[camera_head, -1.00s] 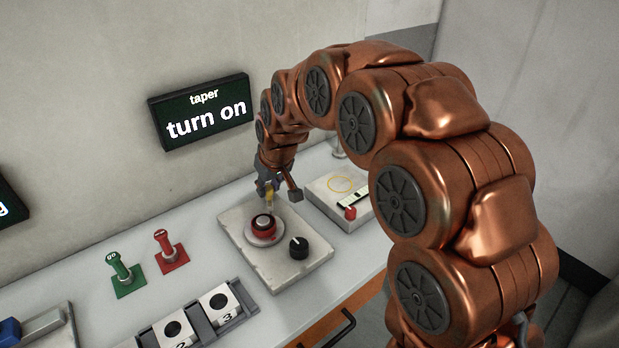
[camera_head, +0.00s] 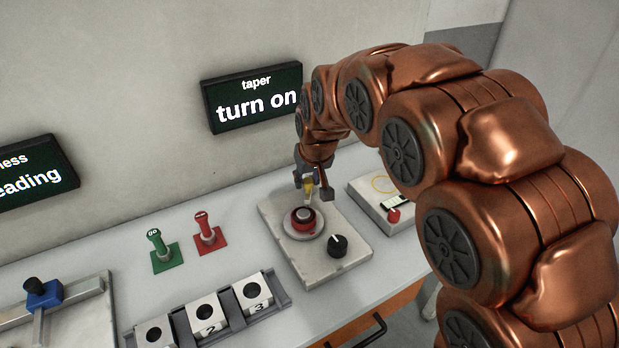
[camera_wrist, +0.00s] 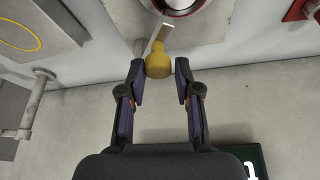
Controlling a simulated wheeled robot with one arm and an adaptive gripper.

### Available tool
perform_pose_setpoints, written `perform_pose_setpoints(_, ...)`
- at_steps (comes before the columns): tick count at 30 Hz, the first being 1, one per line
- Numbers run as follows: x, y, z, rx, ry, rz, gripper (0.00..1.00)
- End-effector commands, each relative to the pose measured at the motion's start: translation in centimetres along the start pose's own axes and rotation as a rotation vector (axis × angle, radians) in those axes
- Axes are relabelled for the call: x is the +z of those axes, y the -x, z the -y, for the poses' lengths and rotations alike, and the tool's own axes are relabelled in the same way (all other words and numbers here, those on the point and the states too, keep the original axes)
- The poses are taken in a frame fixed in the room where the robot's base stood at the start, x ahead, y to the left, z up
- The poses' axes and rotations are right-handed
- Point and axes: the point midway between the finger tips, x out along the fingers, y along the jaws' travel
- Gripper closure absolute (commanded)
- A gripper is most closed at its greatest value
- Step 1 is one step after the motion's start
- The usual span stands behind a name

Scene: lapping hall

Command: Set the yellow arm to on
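The yellow arm (camera_head: 309,188) is a short lever with a yellow knob, behind a round red-and-white part (camera_head: 304,219) on a pale plate (camera_head: 350,264). In the wrist view its yellow knob (camera_wrist: 158,64) is at the upper middle and its flat metal shank runs up toward the round part. My gripper (camera_head: 314,190) is over the far side of the plate. In the wrist view my gripper (camera_wrist: 160,74) is open, with one finger on each side of the knob and a gap visible at both sides. The lever's base is partly hidden.
A black dial (camera_head: 337,245) is on the same plate. A box with a red slider (camera_head: 394,215) stands to the right. A sign (camera_head: 254,98) reading "taper turn on" hangs on the wall behind.

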Motion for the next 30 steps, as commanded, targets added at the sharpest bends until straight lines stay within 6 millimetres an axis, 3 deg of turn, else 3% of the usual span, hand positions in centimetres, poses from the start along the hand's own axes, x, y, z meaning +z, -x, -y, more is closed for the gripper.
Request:
perform_pose_setpoints(6,0.1,0.0,-0.1,0.001,0.0,0.002,0.47)
perform_pose_setpoints(17,0.1,0.4,-0.2,0.002,0.0,0.003,0.47)
perform_pose_setpoints(22,0.0,2.6,-0.1,0.002,0.0,0.0,0.47)
perform_pose_setpoints(30,0.0,7.9,-0.1,0.002,0.0,0.0,0.47)
